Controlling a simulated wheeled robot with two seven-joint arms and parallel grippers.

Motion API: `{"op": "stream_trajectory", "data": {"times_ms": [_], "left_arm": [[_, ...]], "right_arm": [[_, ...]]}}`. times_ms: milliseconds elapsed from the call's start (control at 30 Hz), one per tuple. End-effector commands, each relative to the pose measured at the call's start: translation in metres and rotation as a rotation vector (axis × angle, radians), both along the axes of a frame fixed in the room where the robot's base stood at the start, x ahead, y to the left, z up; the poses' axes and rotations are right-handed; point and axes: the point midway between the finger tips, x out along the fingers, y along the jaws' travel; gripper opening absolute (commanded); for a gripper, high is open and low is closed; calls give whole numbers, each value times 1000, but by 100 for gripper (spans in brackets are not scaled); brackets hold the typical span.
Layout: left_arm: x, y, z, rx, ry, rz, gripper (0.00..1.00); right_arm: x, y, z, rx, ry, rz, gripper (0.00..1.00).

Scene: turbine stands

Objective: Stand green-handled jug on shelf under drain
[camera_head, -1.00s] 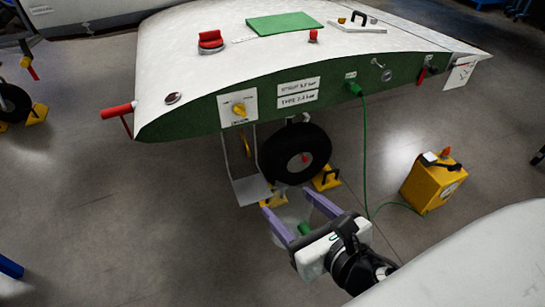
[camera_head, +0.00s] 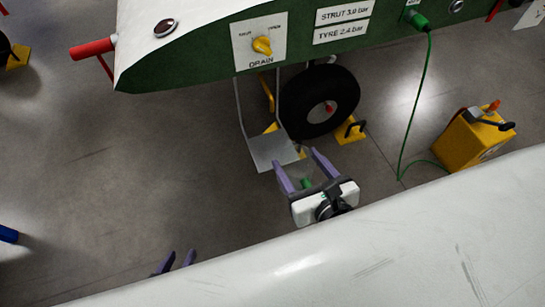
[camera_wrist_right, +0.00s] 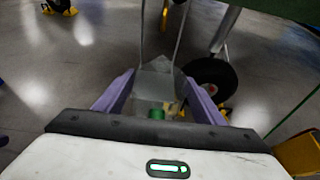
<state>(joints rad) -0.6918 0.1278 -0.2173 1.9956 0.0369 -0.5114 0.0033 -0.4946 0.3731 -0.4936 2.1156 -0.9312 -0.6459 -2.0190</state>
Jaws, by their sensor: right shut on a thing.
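The jug is clear and hard to make out; its green handle (camera_head: 306,183) shows between the fingers of my right gripper (camera_head: 296,172). That gripper is shut on the jug, and the handle also shows in the right wrist view (camera_wrist_right: 156,114). The metal shelf (camera_head: 268,152) hangs on thin rods below the yellow drain knob (camera_head: 262,45). The jug is just in front of the shelf's near right edge; I cannot tell its exact height. My left gripper (camera_head: 176,263) is open and empty at the lower left, mostly hidden behind a white surface.
A black wheel (camera_head: 318,100) with yellow chocks (camera_head: 350,130) stands right of the shelf. A green cable (camera_head: 415,110) runs down to a yellow box (camera_head: 472,138) on the right. Floor left of the shelf is clear.

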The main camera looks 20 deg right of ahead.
Motion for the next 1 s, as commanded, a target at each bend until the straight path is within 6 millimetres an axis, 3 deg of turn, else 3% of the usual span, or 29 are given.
{"op": "stream_trajectory", "data": {"times_ms": [33, 167, 700, 833, 1000], "left_arm": [[1, -1, -6, 0, -3, 0, 31], [3, -1, -1, -2, -12, -1, 31], [4, -1, -5, -4, -13, 0, 31], [5, -1, -7, -5, -15, 1, 31], [6, -1, -9, -5, -16, 1, 31]], "right_arm": [[2, 2, -11, 1, 0, 2, 20], [16, 5, -14, 2, -4, 5, 20], [155, 10, -14, 3, -2, 4, 20], [174, 10, -14, 2, -1, 6, 20], [182, 11, -18, 2, 2, 6, 20]]}}
